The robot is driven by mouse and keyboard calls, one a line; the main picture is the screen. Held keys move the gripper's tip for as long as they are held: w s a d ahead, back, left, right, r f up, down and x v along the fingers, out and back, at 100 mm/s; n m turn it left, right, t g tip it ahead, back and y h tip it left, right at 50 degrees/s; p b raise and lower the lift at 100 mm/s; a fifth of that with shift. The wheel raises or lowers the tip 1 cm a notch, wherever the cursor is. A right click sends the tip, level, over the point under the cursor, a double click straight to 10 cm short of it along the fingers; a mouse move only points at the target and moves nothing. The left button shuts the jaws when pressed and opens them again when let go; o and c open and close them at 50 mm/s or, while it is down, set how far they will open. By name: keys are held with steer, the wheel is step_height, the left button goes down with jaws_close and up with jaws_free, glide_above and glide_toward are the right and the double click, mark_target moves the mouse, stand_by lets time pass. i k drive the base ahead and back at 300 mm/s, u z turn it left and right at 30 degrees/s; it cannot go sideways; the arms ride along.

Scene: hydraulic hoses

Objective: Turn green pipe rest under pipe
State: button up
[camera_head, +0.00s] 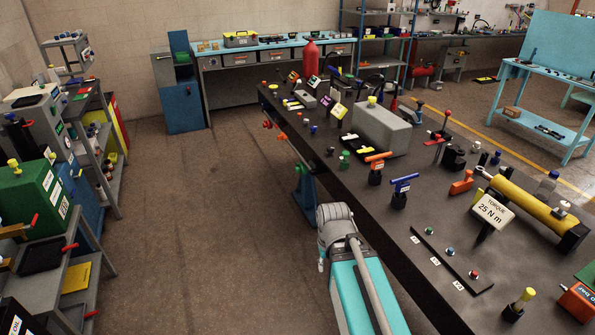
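No pipe rest can be made out for certain. A small green piece (345,159) stands on the near left part of the dark workbench (335,185); I cannot tell whether it is the pipe rest. A blue-green stand (304,192) is on the floor at the bench's left side, partly hidden by the bench top. A yellow cylinder (525,206) lies at the right of the bench, with no green rest visible under it. My turquoise and grey arm rises at the lower middle, left of the bench edge. My gripper cannot be seen.
An orange-handled valve (376,164), a blue-handled valve (402,188), a grey box (381,128) and a torque sign (493,211) stand on the bench. Loaded shelves (95,290) line the left. The floor (200,220) between is clear.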

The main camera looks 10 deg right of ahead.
mark_target(301, 169)
steer(key=u, duration=0.3)
steer(key=i, duration=1.05)
steer(key=z, duration=0.4)
